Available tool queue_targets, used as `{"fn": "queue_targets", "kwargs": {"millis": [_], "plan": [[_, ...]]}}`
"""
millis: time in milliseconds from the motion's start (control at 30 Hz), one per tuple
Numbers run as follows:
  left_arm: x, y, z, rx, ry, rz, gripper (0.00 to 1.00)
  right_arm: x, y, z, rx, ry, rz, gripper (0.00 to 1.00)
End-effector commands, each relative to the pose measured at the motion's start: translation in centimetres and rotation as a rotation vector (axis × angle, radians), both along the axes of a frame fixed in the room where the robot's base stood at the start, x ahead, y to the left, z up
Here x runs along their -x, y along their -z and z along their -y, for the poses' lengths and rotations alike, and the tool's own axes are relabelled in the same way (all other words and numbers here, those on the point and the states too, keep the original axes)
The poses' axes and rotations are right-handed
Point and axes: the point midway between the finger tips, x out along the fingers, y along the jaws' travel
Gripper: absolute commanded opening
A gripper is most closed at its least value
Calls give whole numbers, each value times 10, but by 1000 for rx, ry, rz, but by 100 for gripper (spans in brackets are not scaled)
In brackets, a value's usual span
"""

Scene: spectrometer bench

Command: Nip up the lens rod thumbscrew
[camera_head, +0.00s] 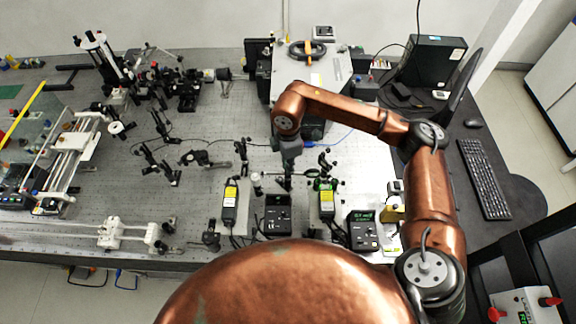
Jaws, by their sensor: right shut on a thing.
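My right arm reaches in from the right over the optical bench. Its gripper (288,172) points down among the small black posts at the front middle of the bench. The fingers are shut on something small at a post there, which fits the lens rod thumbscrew. The thumbscrew itself is too small and too covered by the gripper to make out. My left gripper is not in view.
Two yellow-labelled modules (230,204) (327,200) and a black controller box (278,216) stand close in front of the gripper. A grey instrument (312,78) stands behind it. Several optics mounts crowd the left; bare perforated bench (220,125) shows between.

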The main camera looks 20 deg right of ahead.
Motion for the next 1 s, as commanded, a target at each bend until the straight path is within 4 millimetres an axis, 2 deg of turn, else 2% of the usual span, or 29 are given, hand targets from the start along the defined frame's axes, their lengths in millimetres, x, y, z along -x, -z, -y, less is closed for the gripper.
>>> {"fn": "queue_targets", "kwargs": {"millis": [233,700,733,933,1000], "plan": [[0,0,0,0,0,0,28,-2,-2,0,0,64,4,0],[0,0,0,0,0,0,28,-2,-2,1,0,75,4,0],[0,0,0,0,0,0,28,-2,-2,1,0,75,4,14],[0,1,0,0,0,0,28,-1,-1,0,0,74,3,28],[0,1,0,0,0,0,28,-1,-1,0,0,73,2,29]]}}
